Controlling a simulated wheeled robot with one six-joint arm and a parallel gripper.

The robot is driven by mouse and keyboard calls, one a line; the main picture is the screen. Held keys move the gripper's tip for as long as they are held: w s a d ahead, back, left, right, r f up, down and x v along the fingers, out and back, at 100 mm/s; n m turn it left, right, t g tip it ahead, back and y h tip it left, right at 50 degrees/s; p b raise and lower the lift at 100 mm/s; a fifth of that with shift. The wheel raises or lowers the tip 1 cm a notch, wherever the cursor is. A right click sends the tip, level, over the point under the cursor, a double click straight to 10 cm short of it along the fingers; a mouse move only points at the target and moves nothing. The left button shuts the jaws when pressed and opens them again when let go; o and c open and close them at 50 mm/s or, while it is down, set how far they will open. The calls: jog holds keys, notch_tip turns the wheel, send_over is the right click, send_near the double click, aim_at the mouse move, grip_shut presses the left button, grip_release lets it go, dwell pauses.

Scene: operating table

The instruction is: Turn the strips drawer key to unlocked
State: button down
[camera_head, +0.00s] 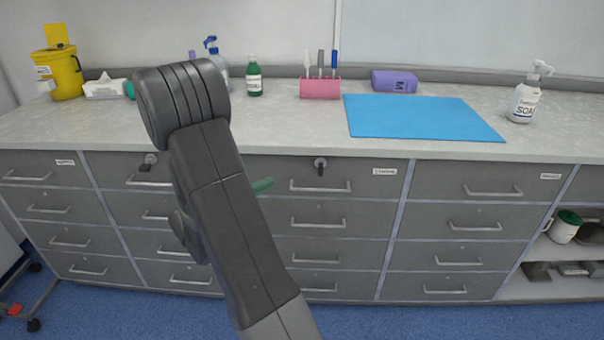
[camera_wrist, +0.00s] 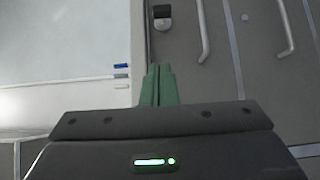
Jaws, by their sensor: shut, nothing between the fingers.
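A lock with a dark key (camera_head: 320,165) sits at the top of the third column's upper drawer (camera_head: 345,172). The label (camera_head: 384,171) at that drawer's right end is too small to read surely. Another dark key (camera_head: 150,160) sits on the second column's upper drawer, partly beside my arm. My gripper's green fingers (camera_head: 262,186) show past my forearm, left of the third-column key and a little lower. In the wrist view the fingers (camera_wrist: 159,85) are together and empty. A lock with a dark key (camera_wrist: 163,17) lies beyond their tips, apart from them. I cannot tell its turn angle surely.
Bar handles (camera_head: 320,188) stick out from the drawers. The counter (camera_head: 290,125) above holds a pink pen holder (camera_head: 320,89), a blue mat (camera_head: 420,117), a soap bottle (camera_head: 523,100) and a yellow bin (camera_head: 60,75). Space before the right-hand drawers is clear.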

aim_at(321, 168)
jog(key=shift+w+d+p, duration=0.1)
jog(key=shift+w+d, duration=1)
jog(key=shift+d, duration=0.75)
jog(key=shift+w+d+p, duration=0.1)
jog(key=shift+w+d, duration=1)
jog(key=shift+d, duration=0.7)
jog(key=shift+w+d+p, duration=0.1)
jog(key=shift+w+d, duration=1)
jog(key=shift+d, duration=0.75)
